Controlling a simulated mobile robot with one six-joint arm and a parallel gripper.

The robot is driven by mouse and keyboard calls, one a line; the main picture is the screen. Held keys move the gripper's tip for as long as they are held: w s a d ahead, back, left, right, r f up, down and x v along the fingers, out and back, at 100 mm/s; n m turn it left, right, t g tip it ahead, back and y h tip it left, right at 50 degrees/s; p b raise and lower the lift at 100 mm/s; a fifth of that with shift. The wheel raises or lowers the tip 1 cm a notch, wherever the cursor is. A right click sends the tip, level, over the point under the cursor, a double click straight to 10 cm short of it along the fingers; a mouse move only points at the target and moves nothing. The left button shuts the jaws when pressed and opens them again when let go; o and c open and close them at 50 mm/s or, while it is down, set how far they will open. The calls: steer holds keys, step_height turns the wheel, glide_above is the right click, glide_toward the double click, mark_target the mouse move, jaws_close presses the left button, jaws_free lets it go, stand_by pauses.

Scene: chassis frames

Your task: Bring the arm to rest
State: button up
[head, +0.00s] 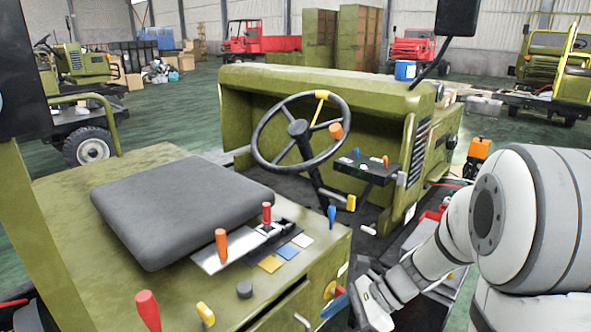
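My arm enters from the right edge, with large white-grey joints, and bends down to the lower middle right. My gripper (368,300) is at the arm's far end, low beside the right side of the green vehicle (315,285). It is small and seen at an angle, so I cannot tell whether its fingers are open or shut, and I see nothing clearly held in it. A blue-handled lever (335,305) stands just left of the gripper; whether they touch is unclear.
The vehicle carries a grey seat (180,205), a steering wheel (300,130), orange-handled (222,243) and red-handled (148,308) levers, and a small control panel (365,168). Other vehicles and open green floor lie behind.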

steer(key=s+d+r+n+t+h, duration=0.4)
steer(key=s+d+r+n+h, duration=0.3)
steer(key=n, duration=1)
steer(key=s+r+h, duration=0.1)
steer(key=h, duration=0.1)
steer(key=shift+s+n+t+h, duration=0.15)
steer(key=shift+n+t+h, duration=0.15)
steer(key=shift+n+t, duration=0.1)
